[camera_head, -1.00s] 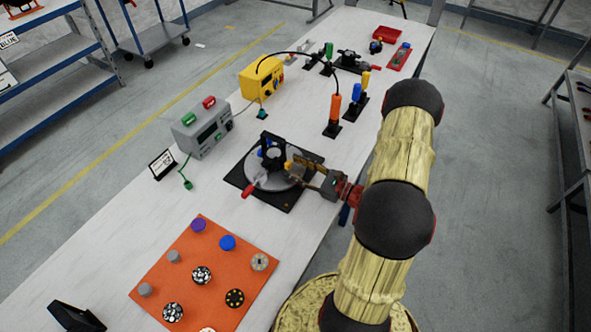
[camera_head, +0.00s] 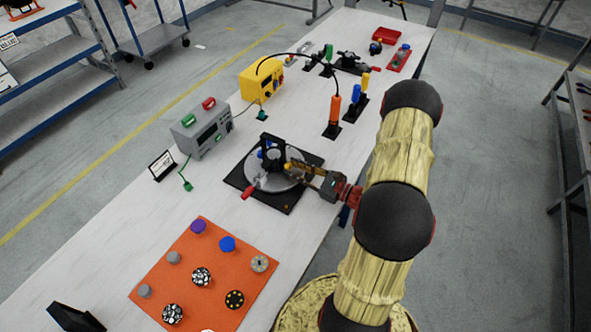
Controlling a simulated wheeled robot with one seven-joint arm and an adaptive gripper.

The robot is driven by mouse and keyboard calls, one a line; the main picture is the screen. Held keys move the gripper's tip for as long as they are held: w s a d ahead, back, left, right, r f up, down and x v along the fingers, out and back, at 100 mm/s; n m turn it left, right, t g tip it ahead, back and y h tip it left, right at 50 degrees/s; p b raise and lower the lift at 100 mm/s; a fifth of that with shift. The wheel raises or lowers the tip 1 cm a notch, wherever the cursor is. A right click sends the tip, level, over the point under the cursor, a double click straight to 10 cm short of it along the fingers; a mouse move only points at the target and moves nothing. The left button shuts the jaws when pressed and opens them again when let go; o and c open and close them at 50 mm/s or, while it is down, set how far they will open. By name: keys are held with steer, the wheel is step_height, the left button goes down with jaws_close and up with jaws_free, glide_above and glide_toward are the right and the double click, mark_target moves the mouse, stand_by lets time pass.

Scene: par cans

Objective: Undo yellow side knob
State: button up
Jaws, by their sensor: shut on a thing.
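A par can fixture with a black yoke (camera_head: 271,150) stands on a round grey turntable (camera_head: 262,180) over a black base plate (camera_head: 284,203). The yellow side knob (camera_head: 288,166) is on the right side of the yoke, and a blue part shows on its left. My gripper (camera_head: 296,168) reaches in from the right and its fingertips are shut on the yellow knob. The fingers partly hide the knob, so its exact seating cannot be told.
A red handle (camera_head: 248,191) sticks out at the turntable's front left. A grey box (camera_head: 202,128) and yellow box (camera_head: 261,80) stand behind. An orange mat (camera_head: 205,285) with several round pieces lies in front. An orange-handled tool (camera_head: 335,108) stands at the back right.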

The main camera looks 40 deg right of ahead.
steer(key=shift+n+b, duration=1)
steer(key=shift+n, duration=1.8)
jaws_close()
steer(key=o, duration=1.1)
jaws_free()
steer(key=shift+a, duration=0.1)
